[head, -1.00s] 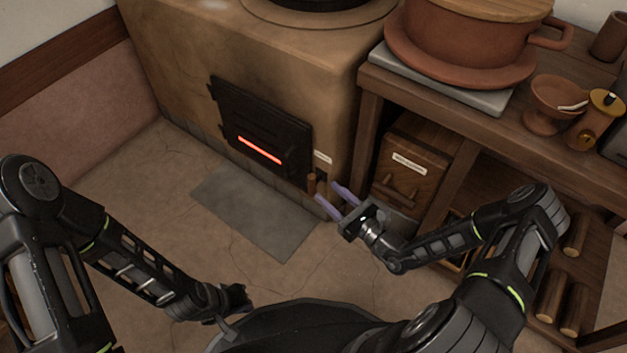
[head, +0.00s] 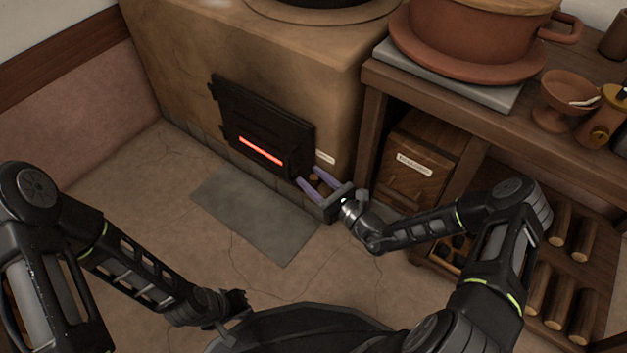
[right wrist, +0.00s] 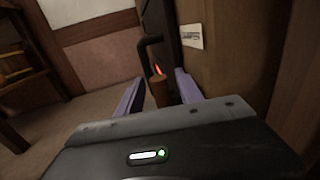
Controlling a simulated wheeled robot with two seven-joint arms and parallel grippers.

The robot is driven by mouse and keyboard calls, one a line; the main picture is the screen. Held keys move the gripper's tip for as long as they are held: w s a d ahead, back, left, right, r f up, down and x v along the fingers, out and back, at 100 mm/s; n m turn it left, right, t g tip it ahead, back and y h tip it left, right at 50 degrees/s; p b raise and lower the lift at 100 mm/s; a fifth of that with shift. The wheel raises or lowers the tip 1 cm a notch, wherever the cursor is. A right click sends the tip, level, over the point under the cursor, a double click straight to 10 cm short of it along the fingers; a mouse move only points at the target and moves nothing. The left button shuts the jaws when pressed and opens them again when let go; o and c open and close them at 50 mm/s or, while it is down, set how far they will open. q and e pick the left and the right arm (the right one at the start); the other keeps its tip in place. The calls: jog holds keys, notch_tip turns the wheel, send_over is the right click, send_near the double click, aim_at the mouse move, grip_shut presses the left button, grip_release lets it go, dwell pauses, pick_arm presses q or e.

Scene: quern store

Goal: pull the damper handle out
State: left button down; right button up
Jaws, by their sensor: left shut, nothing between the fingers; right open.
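The damper handle is a short brown wooden grip low at the right of the stove's fire door; in the head view it is partly hidden between my right fingers (head: 315,182). In the right wrist view the wooden handle (right wrist: 160,93) stands upright between the two purple fingers. My right gripper (head: 309,176) is open, its fingers on either side of the handle; I cannot tell whether they touch it. The fingers also show in the right wrist view (right wrist: 159,80). My left gripper (head: 236,302) is shut and empty, low over the floor near my body.
The clay stove (head: 300,70) has a black fire door (head: 255,120) with a glowing slot. A grey floor slab (head: 255,215) lies before it. Right of it is a wooden bench (head: 460,120) with a labelled wooden box (head: 415,170) below. The floor at left is clear.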

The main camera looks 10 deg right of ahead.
grip_shut()
dwell(0.3)
dwell(1.1)
